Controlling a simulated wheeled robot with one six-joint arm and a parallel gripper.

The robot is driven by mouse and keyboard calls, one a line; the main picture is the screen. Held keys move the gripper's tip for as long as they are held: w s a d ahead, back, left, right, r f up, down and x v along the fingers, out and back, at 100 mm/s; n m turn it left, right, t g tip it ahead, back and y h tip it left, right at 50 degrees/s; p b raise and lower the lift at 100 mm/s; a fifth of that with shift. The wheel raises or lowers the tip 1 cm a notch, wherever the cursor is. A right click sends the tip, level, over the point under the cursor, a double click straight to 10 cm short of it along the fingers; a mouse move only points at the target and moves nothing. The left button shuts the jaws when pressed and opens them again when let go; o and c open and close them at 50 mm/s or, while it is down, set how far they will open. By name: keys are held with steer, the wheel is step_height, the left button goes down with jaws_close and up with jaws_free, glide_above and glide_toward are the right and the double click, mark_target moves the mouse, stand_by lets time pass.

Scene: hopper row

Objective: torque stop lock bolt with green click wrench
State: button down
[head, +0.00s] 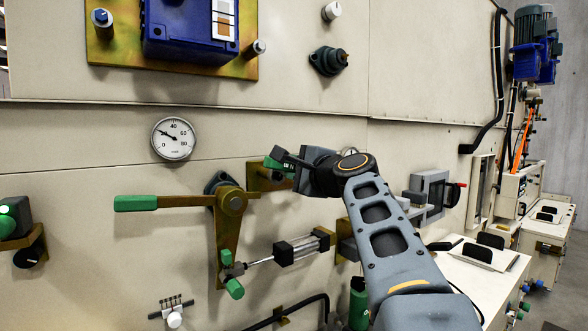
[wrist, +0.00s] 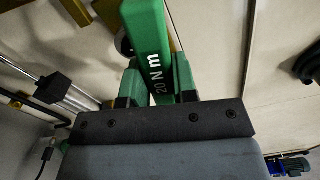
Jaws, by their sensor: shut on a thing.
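The green click wrench (wrist: 150,50) fills the upper middle of the wrist view, with "20 N m" printed in white on its side. My gripper (wrist: 157,88) is shut on it, one green-padded finger on each side. In the head view my gripper (head: 288,160) is close to the panel, just right of a brass bracket (head: 254,176); a small green part of the wrench shows at its left. The wrench's working end is out of the wrist view. I cannot make out the stop lock bolt; the gripper may hide it.
A lever with a green handle (head: 135,203) sticks out left of the bracket, and a linkage rod with dark blocks (head: 296,250) runs below. A round gauge (head: 173,139) is on the panel. A white box (head: 485,270) projects at right, near my arm.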

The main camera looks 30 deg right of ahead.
steer(key=shift+s+d+b, duration=0.2)
steer(key=shift+s+b, duration=0.25)
steer(key=shift+s, duration=0.8)
steer(key=shift+s+d+b, duration=0.15)
steer(key=shift+s+b, duration=0.3)
steer(key=shift+s, duration=0.75)
